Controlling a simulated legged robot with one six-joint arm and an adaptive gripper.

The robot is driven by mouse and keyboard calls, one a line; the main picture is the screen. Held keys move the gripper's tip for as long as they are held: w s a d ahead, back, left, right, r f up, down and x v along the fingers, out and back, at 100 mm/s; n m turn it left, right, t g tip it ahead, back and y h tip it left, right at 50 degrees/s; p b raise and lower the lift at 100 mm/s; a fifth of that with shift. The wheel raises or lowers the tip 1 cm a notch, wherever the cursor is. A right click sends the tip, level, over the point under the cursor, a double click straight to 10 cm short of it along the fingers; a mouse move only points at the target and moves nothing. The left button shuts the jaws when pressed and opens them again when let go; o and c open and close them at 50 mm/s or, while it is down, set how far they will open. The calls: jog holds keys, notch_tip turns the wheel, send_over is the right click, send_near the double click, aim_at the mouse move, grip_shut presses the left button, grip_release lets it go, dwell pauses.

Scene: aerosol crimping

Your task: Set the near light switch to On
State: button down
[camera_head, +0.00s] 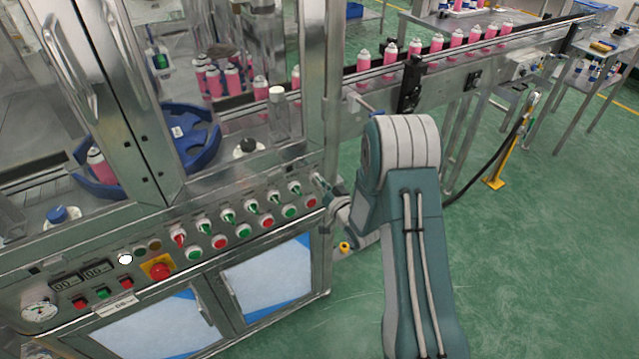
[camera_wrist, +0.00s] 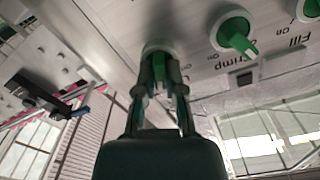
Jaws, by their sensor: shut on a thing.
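The switch in my gripper is a green rotary knob (camera_wrist: 158,64) with a pale round collar on the panel. My gripper (camera_wrist: 159,88) is shut on this knob, one finger on each side of its handle. Its label is hidden, so I cannot read whether it is the light switch or which way it is set. In the head view, my gripper (camera_head: 324,186) is at the right end of the panel's knob row and covers the switch there.
A green knob (camera_wrist: 234,32) marked Crimp is beside the held one, with another knob (camera_wrist: 312,9) beyond it. The panel has a red emergency button (camera_head: 160,270) and several push buttons. Glass doors stand above; a conveyor (camera_head: 430,65) with pink cans runs behind.

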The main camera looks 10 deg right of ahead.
jog(key=shift+m, duration=0.6)
jog(key=shift+d+f, duration=0.1)
jog(key=c, duration=0.7)
grip_release()
jog(key=shift+c, duration=0.2)
jog(key=v, duration=1.2)
jog(key=shift+w, duration=0.1)
